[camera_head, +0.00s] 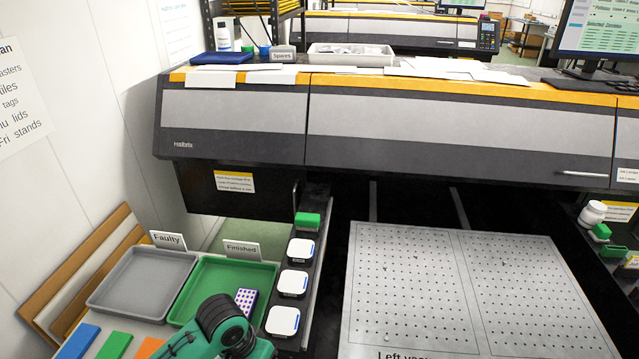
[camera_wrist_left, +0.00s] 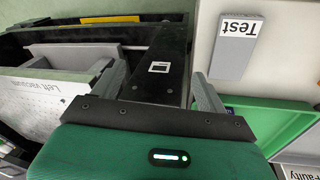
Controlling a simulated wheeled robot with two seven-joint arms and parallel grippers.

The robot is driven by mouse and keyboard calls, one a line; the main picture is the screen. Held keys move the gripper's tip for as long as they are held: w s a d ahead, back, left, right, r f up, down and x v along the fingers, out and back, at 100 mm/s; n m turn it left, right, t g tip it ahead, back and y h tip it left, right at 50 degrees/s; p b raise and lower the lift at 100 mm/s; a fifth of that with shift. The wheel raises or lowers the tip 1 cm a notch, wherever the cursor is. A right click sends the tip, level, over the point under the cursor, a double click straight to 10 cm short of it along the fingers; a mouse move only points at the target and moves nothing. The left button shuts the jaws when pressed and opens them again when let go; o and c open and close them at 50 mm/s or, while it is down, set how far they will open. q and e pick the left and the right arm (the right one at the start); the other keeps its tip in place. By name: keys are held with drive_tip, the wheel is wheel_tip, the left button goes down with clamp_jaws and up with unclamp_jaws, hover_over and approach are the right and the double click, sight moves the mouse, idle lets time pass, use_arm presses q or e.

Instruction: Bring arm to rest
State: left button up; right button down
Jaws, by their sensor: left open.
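My left gripper (camera_wrist_left: 160,88) is open in the left wrist view, its two grey fingers spread apart with nothing held between them. A black strip with a small white marker (camera_wrist_left: 160,68) shows beyond and between the fingers. In the head view my green and black left arm comes up from the bottom edge, in front of the green Finished tray (camera_head: 262,275); the fingers cannot be made out there. My right arm and gripper are not in view.
A grey Faulty tray (camera_head: 112,300) stands left of the Finished tray. A dotted purple-white block (camera_head: 246,300) lies in the Finished tray. White-topped containers (camera_head: 299,250) and a green block (camera_head: 307,220) line a dark rail beside the perforated plate (camera_head: 400,290). A printer (camera_head: 240,115) spans the back.

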use_arm(q)
drive_tip(key=s+a+n+t+y, duration=0.1)
drive_tip(key=s+a+t, duration=0.1)
drive_tip(key=s+a, duration=0.5)
drive_tip(key=s+a+n+t+y, duration=0.1)
drive_tip(key=s+a, duration=0.2)
drive_tip(key=s, duration=0.7)
wheel_tip(320, 180, down, 31)
drive_tip(key=g, duration=0.1)
drive_tip(key=s+a+f, duration=0.1)
drive_tip(key=s+f, duration=0.8)
drive_tip(key=f, duration=0.1)
drive_tip(key=s+a+f+g, duration=0.1)
drive_tip(key=s+a+f, duration=0.1)
drive_tip(key=s+f, duration=0.8)
drive_tip(key=shift+s+a, duration=0.2)
drive_tip(key=shift+a, duration=0.05)
drive_tip(key=shift+f, duration=0.1)
